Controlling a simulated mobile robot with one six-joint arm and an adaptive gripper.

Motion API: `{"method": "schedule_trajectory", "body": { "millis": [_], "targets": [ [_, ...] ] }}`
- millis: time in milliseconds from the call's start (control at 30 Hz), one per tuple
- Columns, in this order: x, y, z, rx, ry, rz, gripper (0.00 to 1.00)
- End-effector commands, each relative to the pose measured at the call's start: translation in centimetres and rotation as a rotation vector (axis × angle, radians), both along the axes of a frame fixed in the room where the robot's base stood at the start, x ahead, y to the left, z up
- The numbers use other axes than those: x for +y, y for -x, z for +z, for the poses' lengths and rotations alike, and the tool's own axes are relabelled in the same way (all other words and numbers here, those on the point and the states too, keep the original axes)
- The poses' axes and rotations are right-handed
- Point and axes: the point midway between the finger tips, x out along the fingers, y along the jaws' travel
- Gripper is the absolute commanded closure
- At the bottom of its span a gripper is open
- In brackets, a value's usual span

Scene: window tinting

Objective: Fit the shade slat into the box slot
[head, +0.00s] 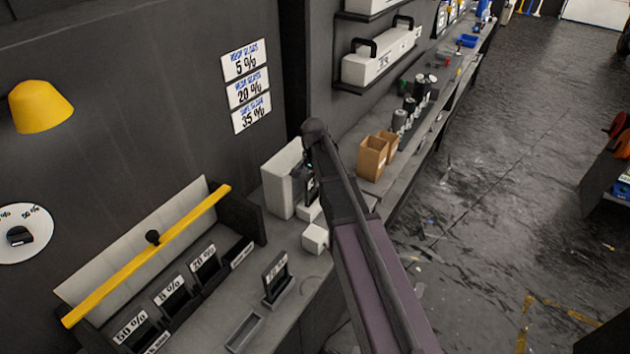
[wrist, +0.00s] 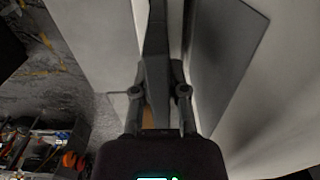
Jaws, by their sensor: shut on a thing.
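My gripper (wrist: 158,95) is shut on a dark, narrow piece (wrist: 156,35) that runs upward between its fingers in the wrist view; I take it for the shade slat, but no label on it is readable. In the head view my gripper is mostly hidden by my arm, beside the white box-like block at the back of the bench. The slotted box (head: 240,212) has dark sides. Dark labelled slats stand upright in it, including a 5 % slat (head: 174,296) and a 20 % slat (head: 206,262). A white label (head: 241,255) marks its right end.
A yellow bar (head: 150,254) spans the box. Another labelled slat (head: 276,276) stands in a small holder; an empty-looking tray (head: 243,333) is in front. A white block (head: 283,178), small white cube (head: 315,238) and cardboard boxes (head: 373,157) stand along the bench.

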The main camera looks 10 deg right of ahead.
Motion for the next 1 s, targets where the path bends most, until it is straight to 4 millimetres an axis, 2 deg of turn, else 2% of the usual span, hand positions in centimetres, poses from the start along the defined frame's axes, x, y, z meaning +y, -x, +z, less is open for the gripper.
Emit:
{"method": "schedule_trajectory", "body": {
  "millis": [167, 200, 300, 333, 767, 1000],
  "targets": [
    [0.0, 0.0, -0.4, 0.000, 0.000, 0.000, 1.00],
    [0.0, 0.0, -0.4, 0.000, 0.000, 0.000, 0.78],
    [0.0, 0.0, -0.3, 0.000, 0.000, 0.000, 0.49],
    [0.0, 0.0, -0.3, 0.000, 0.000, 0.000, 0.47],
    [0.0, 0.0, -0.2, 0.000, 0.000, 0.001, 0.47],
    [0.0, 0.0, 0.8, 0.000, 0.000, 0.001, 0.47]
  ]
}}
